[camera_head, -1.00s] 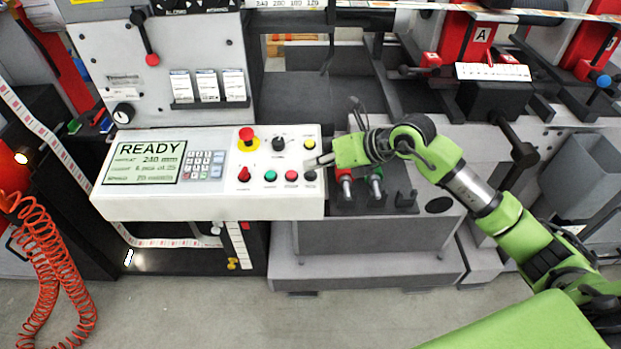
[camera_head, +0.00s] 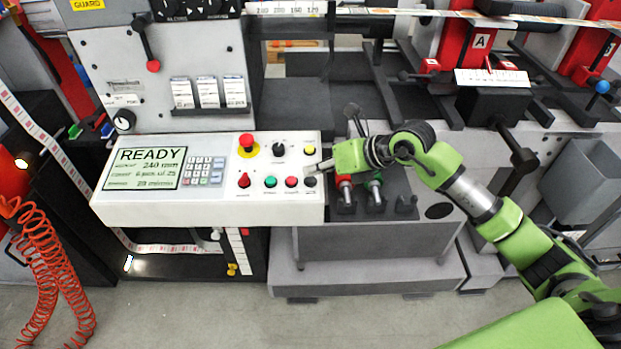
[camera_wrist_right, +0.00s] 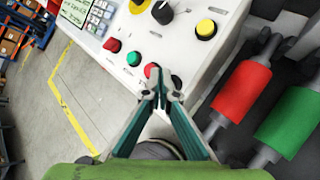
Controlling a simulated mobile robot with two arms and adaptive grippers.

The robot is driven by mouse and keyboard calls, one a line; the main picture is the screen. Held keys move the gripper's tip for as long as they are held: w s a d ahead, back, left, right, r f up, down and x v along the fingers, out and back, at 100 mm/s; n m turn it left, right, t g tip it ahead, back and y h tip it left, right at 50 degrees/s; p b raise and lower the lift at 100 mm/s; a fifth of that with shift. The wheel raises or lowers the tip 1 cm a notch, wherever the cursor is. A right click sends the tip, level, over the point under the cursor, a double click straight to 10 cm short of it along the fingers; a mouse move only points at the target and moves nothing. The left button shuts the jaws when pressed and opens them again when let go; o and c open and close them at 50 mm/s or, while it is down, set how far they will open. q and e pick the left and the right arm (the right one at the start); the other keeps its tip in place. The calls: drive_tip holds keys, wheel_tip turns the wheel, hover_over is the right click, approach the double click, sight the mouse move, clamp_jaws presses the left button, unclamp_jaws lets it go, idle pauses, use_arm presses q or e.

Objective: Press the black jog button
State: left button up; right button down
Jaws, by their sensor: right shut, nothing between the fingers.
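The black jog button (camera_head: 310,182) is at the right end of the lower button row on the white control panel (camera_head: 150,213). My right gripper (camera_head: 315,168) comes in from the right, its tips just above the button in the head view; contact cannot be told. In the right wrist view, the closed tips of the right gripper (camera_wrist_right: 161,82) are beside the red button (camera_wrist_right: 151,70) and cover the spot where the black button would be. The right gripper is shut and empty. My left gripper is out of view.
The panel's display (camera_head: 147,168) reads READY. Close to the black button are a red button (camera_head: 291,182), a green button (camera_head: 270,182) and a yellow button (camera_head: 310,150). A red emergency stop (camera_head: 246,141) is farther left. Red and green rollers (camera_wrist_right: 242,90) stand right of the panel.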

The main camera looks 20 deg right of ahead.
drive_tip(key=shift+f, duration=0.15)
drive_tip(key=shift+w+f+b, duration=0.1)
drive_tip(key=shift+f+b, duration=0.2)
drive_tip(key=shift+b, duration=0.1)
drive_tip(key=shift+f+b, duration=0.45)
drive_tip(key=shift+f, duration=0.05)
idle(0.8)
idle(0.3)
drive_tip(key=shift+r+p, duration=0.65)
drive_tip(key=shift+r, duration=0.3)
drive_tip(key=r+p, duration=0.2)
drive_tip(key=r, duration=0.1)
drive_tip(key=s+r+p, duration=0.1)
drive_tip(key=r, duration=0.1)
drive_tip(key=shift+a, duration=0.1)
